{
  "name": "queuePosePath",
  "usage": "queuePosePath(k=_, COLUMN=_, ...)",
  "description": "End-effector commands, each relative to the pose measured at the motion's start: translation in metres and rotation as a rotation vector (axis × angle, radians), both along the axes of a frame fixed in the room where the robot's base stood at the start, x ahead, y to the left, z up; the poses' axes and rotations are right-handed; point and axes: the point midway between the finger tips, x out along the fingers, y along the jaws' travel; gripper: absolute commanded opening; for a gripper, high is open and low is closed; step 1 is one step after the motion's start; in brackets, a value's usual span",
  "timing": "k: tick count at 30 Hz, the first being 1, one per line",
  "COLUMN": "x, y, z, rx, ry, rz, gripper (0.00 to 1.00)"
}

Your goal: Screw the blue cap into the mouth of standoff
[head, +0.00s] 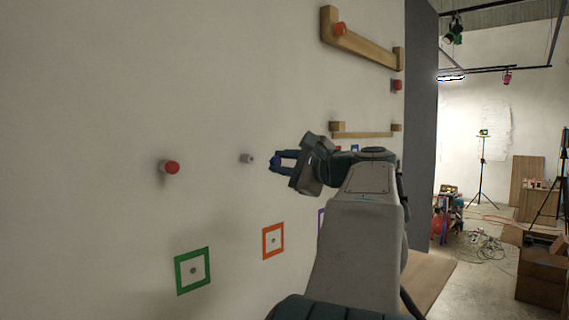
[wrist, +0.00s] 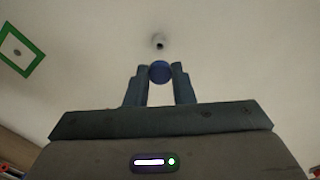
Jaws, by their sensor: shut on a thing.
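The blue cap (head: 274,163) is held between the fingertips of my gripper (head: 281,161), out in front of the wall. The cap's round face shows in the wrist view (wrist: 160,72), between the two fingers (wrist: 160,78). The bare grey standoff (head: 247,158) sticks out of the wall just left of the cap in the head view. In the wrist view the standoff (wrist: 158,42) with its dark mouth lies just above the cap. Cap and standoff are apart, with a gap between them.
A red-capped standoff (head: 170,168) is on the wall to the left. Green (head: 178,274) and orange (head: 265,243) square frames sit lower on the wall. Wooden rails (head: 362,47) and another red cap (head: 397,85) are at upper right. The wall around the grey standoff is clear.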

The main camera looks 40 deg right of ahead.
Motion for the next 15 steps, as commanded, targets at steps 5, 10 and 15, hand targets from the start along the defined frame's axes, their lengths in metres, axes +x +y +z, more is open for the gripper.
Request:
queuePosePath(k=5, x=0.019, y=0.002, z=0.000, rx=0.002, ry=0.001, rz=0.003, gripper=0.01)
queuePosePath(k=10, x=0.034, y=0.003, z=0.001, rx=0.001, ry=0.000, rz=0.002, gripper=0.01)
queuePosePath(k=15, x=0.045, y=0.004, z=0.000, rx=0.001, ry=0.000, rz=0.002, gripper=0.01)
